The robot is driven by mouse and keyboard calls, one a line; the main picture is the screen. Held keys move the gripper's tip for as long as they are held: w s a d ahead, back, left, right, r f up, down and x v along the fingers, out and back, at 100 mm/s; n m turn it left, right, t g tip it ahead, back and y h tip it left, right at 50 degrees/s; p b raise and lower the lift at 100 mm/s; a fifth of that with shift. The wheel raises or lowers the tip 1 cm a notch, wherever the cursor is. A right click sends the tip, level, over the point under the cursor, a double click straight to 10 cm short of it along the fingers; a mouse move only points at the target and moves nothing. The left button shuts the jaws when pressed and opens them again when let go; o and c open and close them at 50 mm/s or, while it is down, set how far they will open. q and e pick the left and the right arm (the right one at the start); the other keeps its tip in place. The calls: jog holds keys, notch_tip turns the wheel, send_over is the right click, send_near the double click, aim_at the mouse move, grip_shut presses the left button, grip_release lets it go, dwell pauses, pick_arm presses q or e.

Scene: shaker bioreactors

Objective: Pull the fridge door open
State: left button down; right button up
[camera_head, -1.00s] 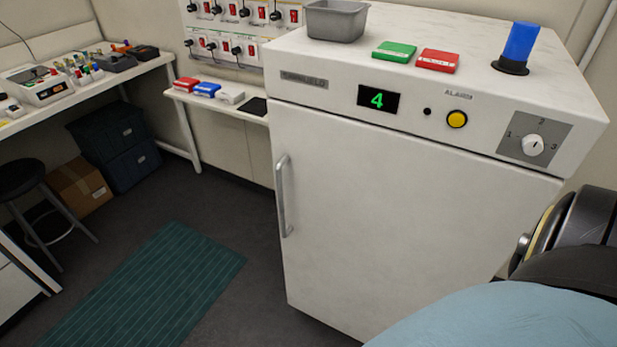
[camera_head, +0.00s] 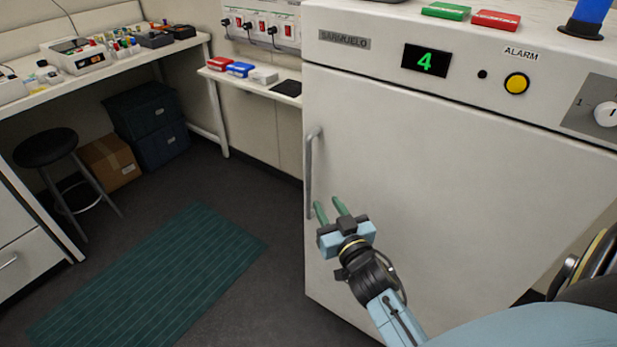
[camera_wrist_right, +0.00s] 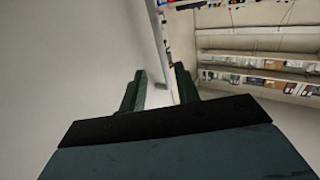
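The white fridge door (camera_head: 430,180) is closed flush in its frame. Its vertical metal handle (camera_head: 310,170) is at the door's left edge. My right gripper (camera_head: 328,206) is in front of the door, close to the lower part of the handle, its green fingers apart and pointing up towards the handle. In the right wrist view the two fingers (camera_wrist_right: 159,82) are spread, with a thin grey strip ahead between them that looks like the handle. I cannot tell whether the fingers touch it. My left gripper is out of view.
A green box (camera_head: 446,11) and a red box (camera_head: 495,20) lie on top of the fridge. A stool (camera_head: 46,147) and a bench (camera_head: 120,58) are at the left. A green mat (camera_head: 150,275) lies on the floor; the floor left of the fridge looks free.

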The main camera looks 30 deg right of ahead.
aim_at(310, 176)
jog(key=w, duration=0.4)
jog(key=w+d+b, duration=0.1)
jog(key=w, duration=0.3)
jog(key=w+d, duration=0.1)
jog(key=w, duration=0.3)
jog(key=shift+w+d+f, duration=0.1)
jog(key=shift+w+d, duration=0.15)
jog(key=shift+w, duration=0.05)
grip_shut()
